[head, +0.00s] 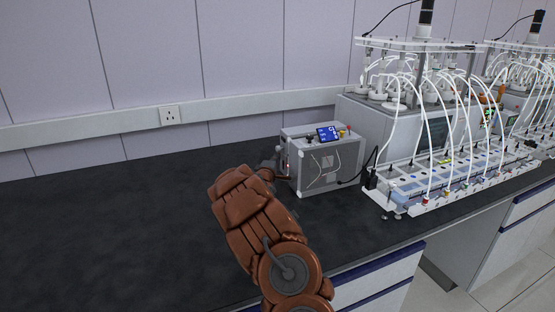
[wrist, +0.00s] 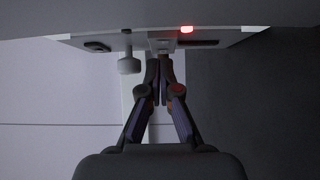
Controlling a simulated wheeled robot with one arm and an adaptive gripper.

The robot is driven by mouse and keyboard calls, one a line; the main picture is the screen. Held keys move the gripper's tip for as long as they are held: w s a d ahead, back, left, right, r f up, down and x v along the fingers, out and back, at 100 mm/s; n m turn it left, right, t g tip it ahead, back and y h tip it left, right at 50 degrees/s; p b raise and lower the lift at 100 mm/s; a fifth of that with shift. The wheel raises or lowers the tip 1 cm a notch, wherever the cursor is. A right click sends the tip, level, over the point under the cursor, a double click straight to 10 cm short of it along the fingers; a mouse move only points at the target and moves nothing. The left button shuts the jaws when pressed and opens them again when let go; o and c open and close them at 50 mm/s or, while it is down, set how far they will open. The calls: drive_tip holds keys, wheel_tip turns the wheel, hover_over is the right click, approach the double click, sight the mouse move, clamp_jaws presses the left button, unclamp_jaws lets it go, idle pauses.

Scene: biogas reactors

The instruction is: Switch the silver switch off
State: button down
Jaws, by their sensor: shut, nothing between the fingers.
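A grey box-shaped unit (head: 340,176) with a small screen on top stands on the black bench. Its left side panel shows at the top of the wrist view (wrist: 100,44), with a lit red light (wrist: 187,29). A pale knob-like part (wrist: 129,64) sticks out from this panel, left of my fingertips. I cannot tell for sure which part is the silver switch; my fingertips may hide some of it. My gripper (wrist: 159,62) is shut and empty, its tips close to the panel just left of the red light. In the head view my gripper (head: 280,166) is beside the unit's left side.
White reactor equipment (head: 425,175) with many tubes stands to the right of the unit. A black cable (head: 358,178) runs between them. A wall socket (head: 169,116) is behind. The black bench top (head: 90,220) is clear on the left.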

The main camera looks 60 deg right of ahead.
drive_tip(key=shift+s+d, duration=0.15)
drive_tip(key=shift+d, duration=0.2)
drive_tip(key=shift+d+r+g+p, duration=0.1)
drive_tip(key=shift+r+g+p, duration=0.15)
drive_tip(key=shift+p, duration=0.35)
drive_tip(key=shift+d+f+m, duration=0.1)
drive_tip(key=shift+d+m, duration=0.05)
drive_tip(key=shift+m, duration=0.15)
